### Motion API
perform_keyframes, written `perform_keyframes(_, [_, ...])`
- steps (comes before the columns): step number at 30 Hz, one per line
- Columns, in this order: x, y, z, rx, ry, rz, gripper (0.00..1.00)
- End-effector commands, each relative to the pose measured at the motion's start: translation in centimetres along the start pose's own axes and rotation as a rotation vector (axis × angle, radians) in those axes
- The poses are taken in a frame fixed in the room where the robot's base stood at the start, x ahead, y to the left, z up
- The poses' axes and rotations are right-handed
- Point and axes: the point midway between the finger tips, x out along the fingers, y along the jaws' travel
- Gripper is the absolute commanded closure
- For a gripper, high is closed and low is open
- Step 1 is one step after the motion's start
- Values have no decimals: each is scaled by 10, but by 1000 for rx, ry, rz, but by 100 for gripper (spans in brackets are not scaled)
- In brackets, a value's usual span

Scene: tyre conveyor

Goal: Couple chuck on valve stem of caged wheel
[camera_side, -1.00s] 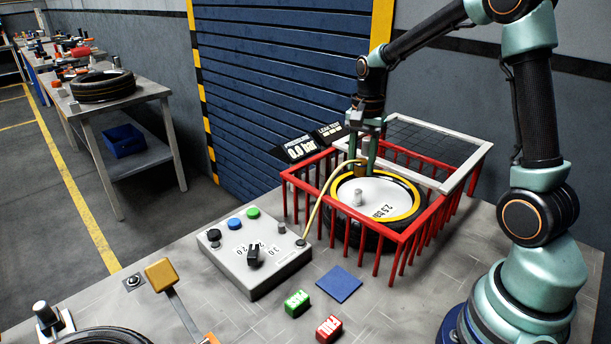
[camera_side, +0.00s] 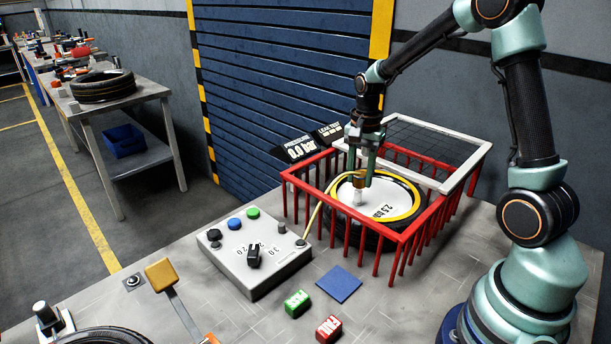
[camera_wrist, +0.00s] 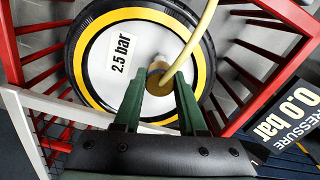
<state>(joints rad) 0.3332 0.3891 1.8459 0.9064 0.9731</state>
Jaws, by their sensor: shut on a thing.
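The wheel (camera_side: 395,190), with a black tyre, yellow ring and white disc, lies flat inside the red cage (camera_side: 332,157). Its label reads 2.5 bar in the wrist view (camera_wrist: 121,53). A pale valve stem (camera_side: 358,197) stands up from the disc. My gripper (camera_side: 361,177) is shut on the brass chuck (camera_side: 359,183), whose yellow hose (camera_side: 314,218) runs to the control box. The chuck is directly above the stem in the side view; I cannot tell whether they touch. In the wrist view the chuck (camera_wrist: 160,82) is between the green fingers and hides most of the stem.
The control box (camera_side: 255,262) with a dial and coloured buttons stands left of the cage. A pressure display (camera_side: 298,146) reads 0.0 bar. The cage's white-framed mesh lid (camera_side: 466,165) is open. A blue pad (camera_side: 339,283), a green block (camera_side: 297,303) and a red block (camera_side: 329,328) lie in front.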

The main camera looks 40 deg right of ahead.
Motion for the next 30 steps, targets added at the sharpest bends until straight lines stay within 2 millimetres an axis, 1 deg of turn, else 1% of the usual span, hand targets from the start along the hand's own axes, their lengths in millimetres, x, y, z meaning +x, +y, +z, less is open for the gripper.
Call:
perform_keyframes(17, [0,0,0,0,0,0,100])
perform_keyframes(30, [9,0,0,0,0,1,100])
